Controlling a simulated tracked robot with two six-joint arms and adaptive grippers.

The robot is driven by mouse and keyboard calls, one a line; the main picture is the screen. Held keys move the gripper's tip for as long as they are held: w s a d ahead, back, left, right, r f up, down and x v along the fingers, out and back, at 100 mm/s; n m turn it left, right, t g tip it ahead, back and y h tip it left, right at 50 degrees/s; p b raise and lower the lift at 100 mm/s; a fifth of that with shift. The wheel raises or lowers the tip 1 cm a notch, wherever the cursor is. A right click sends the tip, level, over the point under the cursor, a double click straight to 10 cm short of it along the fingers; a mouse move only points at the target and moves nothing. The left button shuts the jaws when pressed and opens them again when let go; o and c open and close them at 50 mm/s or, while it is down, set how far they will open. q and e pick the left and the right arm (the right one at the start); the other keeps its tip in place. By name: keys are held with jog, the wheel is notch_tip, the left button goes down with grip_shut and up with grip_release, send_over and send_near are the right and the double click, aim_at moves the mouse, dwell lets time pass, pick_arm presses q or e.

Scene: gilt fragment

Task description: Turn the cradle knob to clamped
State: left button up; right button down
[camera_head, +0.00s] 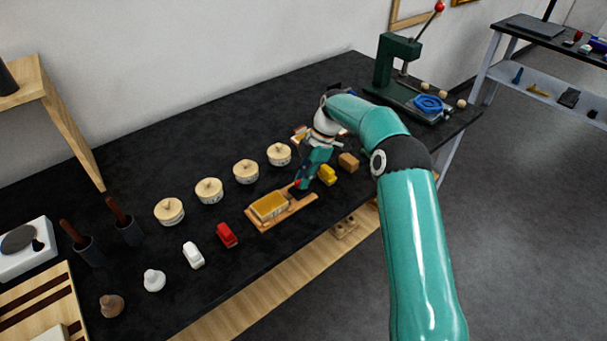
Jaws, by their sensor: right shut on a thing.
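The cradle (254,224) is a light wooden board near the front edge of the black table. A yellow gilt block (269,205) lies on it. My right gripper (298,189) points down at the cradle's far right end and is shut on the cradle knob. The fingers cover the knob, so its setting cannot be read. My left gripper is out of view.
Several round lidded pots (209,190) stand in a row behind the cradle. A red piece (227,235) and a white piece (193,255) lie to its left. A yellow piece (328,174) and a brown block (348,162) sit close to the gripper's right. A green press (398,62) stands at the far right end.

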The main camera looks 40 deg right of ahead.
jog(key=shift+w+d+n+g+p, duration=0.1)
jog(key=shift+n+g+p, duration=0.45)
jog(key=shift+n, duration=0.55)
jog(key=c, duration=1.2)
grip_release()
jog(key=shift+o, duration=0.2)
jog(key=shift+r, duration=0.1)
notch_tip(320, 180, up, 10)
jog(key=shift+f, duration=0.2)
